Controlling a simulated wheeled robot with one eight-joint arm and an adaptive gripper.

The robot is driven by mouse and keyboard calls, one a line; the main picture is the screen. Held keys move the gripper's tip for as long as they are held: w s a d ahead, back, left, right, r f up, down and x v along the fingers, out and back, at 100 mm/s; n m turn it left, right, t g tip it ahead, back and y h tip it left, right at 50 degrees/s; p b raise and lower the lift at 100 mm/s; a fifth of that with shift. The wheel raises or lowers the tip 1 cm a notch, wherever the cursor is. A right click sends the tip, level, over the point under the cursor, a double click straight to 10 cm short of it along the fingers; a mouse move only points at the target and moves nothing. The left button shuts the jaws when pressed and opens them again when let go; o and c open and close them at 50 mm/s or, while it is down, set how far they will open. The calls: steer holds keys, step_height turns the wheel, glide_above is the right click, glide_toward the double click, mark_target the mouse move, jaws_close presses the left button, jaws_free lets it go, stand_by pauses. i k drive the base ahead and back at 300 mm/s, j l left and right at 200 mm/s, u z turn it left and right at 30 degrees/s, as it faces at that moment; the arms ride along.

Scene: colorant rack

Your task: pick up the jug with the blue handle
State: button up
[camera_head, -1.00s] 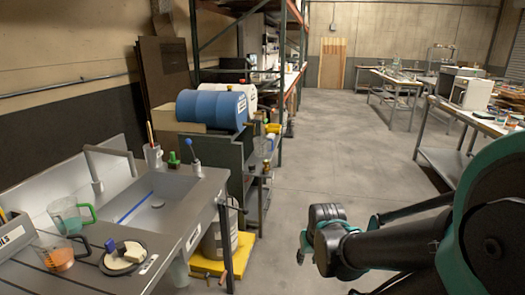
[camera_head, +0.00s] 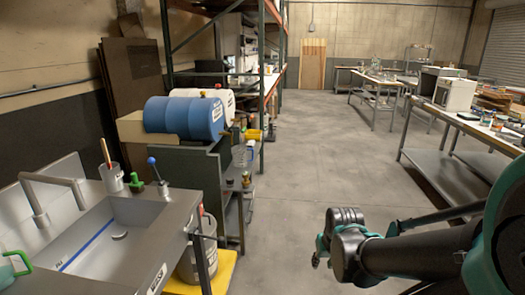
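Another jug (camera_head: 10,268) with a green handle is cut off at the left edge, by the sink. My arm is folded at the lower right, with its end part (camera_head: 328,250) over the floor, well apart from both jugs. The fingers are not clear enough to show whether they are open or shut.
A blue drum (camera_head: 186,117) lies on a grey stand (camera_head: 190,165). The steel sink bench (camera_head: 180,215) fills the lower left. Open floor (camera_head: 310,160) runs ahead; work tables (camera_head: 445,170) line the right.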

mark_target(240, 153)
steer(key=i+z, duration=0.4)
steer(key=i, duration=1.35)
steer(key=i+l+u, duration=0.2)
steer(key=i+u, duration=0.25)
steer(key=i, duration=0.25)
steer(key=i+l+u, duration=0.5)
steer(key=i, duration=0.15)
steer(key=i+l+u, duration=0.45)
steer(key=i+l, duration=0.15)
